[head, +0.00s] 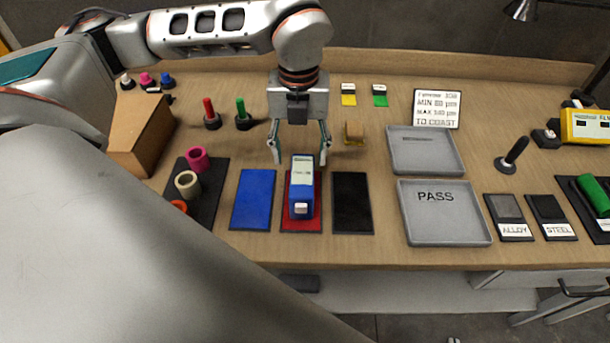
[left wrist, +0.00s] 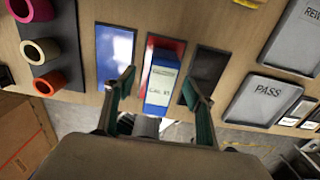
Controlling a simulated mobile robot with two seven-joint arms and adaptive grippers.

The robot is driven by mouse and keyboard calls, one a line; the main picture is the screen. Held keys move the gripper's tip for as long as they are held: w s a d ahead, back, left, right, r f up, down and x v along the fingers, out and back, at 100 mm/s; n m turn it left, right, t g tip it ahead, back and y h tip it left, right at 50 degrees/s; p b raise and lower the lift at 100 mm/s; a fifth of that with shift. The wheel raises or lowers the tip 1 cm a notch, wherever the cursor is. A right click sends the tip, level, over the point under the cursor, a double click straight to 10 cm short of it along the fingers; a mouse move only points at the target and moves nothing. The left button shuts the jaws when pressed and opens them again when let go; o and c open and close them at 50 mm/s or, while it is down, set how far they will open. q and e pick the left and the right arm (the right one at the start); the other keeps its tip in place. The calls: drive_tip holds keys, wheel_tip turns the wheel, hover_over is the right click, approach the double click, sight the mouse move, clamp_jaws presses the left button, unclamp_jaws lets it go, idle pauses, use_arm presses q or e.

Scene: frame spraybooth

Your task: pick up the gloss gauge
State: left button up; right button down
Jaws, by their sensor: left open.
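A blue box-shaped device with a pale label, which I take for the gloss gauge (head: 301,193), lies on a red mat (head: 288,224) near the front of the bench. In the left wrist view the gauge (left wrist: 160,88) is in the centre, its label too small to read surely. My left gripper (head: 300,156) points down over the gauge's far end. Its fingers are open and apart, one on each side of the gauge. In the left wrist view the fingertips (left wrist: 158,84) flank the gauge with gaps visible. My right gripper is not in view.
A blue mat (head: 253,200) and a black mat (head: 352,203) lie on either side. Two grey trays, one the PASS tray (head: 444,232), stand to the right.

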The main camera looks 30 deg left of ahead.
sight(303, 161)
use_arm(q)
drive_tip(key=f, duration=0.4)
drive_tip(key=shift+w+d+f+p, duration=0.1)
drive_tip(key=shift+w+f+p, duration=0.15)
drive_tip(key=shift+p, duration=0.1)
drive_tip(key=shift+f, duration=0.55)
clamp_jaws()
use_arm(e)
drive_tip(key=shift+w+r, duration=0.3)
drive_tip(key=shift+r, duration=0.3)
use_arm(q)
drive_tip(key=shift+w+r, duration=0.1)
drive_tip(key=shift+r, duration=0.05)
wheel_tip(303, 161, up, 20)
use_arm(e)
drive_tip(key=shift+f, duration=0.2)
use_arm(q)
drive_tip(key=shift+f+b, duration=0.25)
drive_tip(key=shift+b, duration=0.05)
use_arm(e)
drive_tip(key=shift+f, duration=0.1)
use_arm(q)
drive_tip(key=shift+f, duration=0.35)
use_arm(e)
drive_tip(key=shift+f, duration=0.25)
